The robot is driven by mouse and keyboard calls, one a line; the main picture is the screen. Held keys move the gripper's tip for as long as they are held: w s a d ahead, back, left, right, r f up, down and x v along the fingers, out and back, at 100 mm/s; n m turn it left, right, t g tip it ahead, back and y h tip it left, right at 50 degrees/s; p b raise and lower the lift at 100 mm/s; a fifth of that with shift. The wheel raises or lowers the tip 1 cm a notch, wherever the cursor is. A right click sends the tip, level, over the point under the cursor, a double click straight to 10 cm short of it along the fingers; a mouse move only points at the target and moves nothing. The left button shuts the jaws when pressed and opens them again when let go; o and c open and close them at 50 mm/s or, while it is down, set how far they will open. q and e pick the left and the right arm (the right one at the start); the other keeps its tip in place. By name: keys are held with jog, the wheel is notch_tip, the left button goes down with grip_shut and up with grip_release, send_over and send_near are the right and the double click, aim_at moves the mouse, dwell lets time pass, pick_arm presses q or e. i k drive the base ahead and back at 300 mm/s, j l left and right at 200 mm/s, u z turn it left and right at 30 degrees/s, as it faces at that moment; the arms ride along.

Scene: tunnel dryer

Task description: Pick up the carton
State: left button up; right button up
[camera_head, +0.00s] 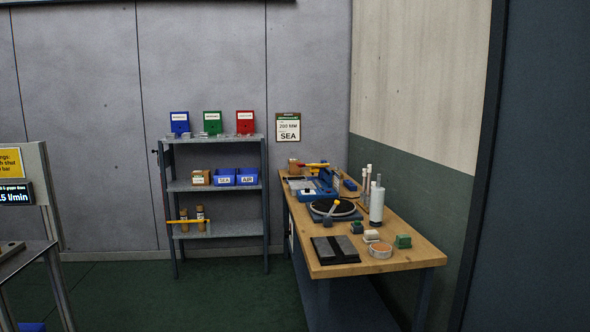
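A small brown carton (201,178) with a pale label sits on the middle tier of the grey shelf rack (215,186), left of two blue bins. Another small brown box-like item (294,167) stands at the far left end of the wooden workbench (415,255); I cannot tell whether it is also a carton. Neither of my grippers is in view.
The blue bins marked SEA (224,180) and AIR (247,180) stand beside the carton. Blue, green and red holders stand on the top tier. Tools and a round black plate crowd the workbench. Green floor (190,295) before the rack is clear. A metal frame (50,200) stands at left.

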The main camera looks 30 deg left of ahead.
aim_at(293, 168)
jog(key=i+j+u, duration=0.25)
jog(key=j, duration=0.25)
jog(key=i+j+u, duration=0.3)
jog(key=i+j, duration=0.15)
jog(key=i+j+u, duration=0.25)
jog(key=i, duration=0.3)
jog(key=i+j+u, duration=0.25)
jog(key=i, duration=0.2)
jog(key=i+j+u, duration=0.3)
jog(key=i, duration=0.2)
jog(key=i+z, duration=0.2)
jog(key=i, duration=1.65)
jog(key=i+z, duration=0.3)
jog(key=i, duration=0.15)
jog(key=i+j+z, duration=0.1)
jog(key=i+z, duration=0.2)
jog(key=i, duration=0.15)
jog(key=i+j+z, duration=0.3)
jog(key=i+l, duration=0.1)
